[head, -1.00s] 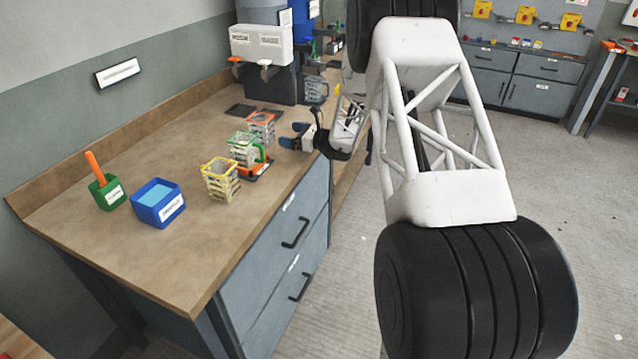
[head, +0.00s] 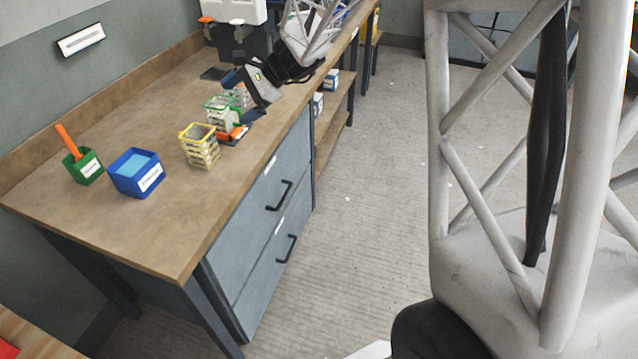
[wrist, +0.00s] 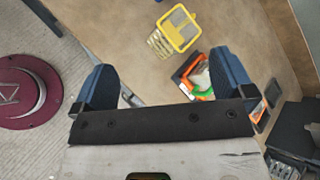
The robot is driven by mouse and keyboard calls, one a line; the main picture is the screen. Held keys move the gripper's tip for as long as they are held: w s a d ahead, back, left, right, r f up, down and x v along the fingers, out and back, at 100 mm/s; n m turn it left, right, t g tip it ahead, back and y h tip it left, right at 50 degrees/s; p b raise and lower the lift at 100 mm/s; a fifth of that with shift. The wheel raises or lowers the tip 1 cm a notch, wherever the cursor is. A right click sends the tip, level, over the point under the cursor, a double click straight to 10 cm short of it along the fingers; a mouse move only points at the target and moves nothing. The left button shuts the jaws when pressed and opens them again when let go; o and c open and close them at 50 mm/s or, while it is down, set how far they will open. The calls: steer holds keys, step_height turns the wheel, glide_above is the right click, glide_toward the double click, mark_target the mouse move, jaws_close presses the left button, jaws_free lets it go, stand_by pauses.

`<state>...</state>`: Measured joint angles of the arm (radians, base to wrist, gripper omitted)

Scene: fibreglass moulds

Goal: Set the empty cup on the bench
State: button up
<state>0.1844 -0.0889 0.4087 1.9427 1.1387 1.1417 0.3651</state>
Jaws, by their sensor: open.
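I cannot tell which cup is empty.
A green pot (head: 84,167) with an orange handle and a blue bin (head: 137,174) stand at the left. A dispenser (head: 235,35) stands at the back. The bench's near left part is clear. A maroon disc (wrist: 30,92) lies beyond the bench edge.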

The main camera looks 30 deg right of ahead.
steer(key=s+d+r+n+h, duration=0.1)
steer(key=s+n+h, duration=0.4)
steer(key=s, duration=1.3)
steer(key=s+d+r+n+h, duration=0.2)
steer(key=s+n+h, duration=0.4)
steer(key=s, duration=1.3)
steer(key=n, duration=0.2)
steer(key=shift+r+n, duration=0.15)
steer(key=shift+n, duration=0.15)
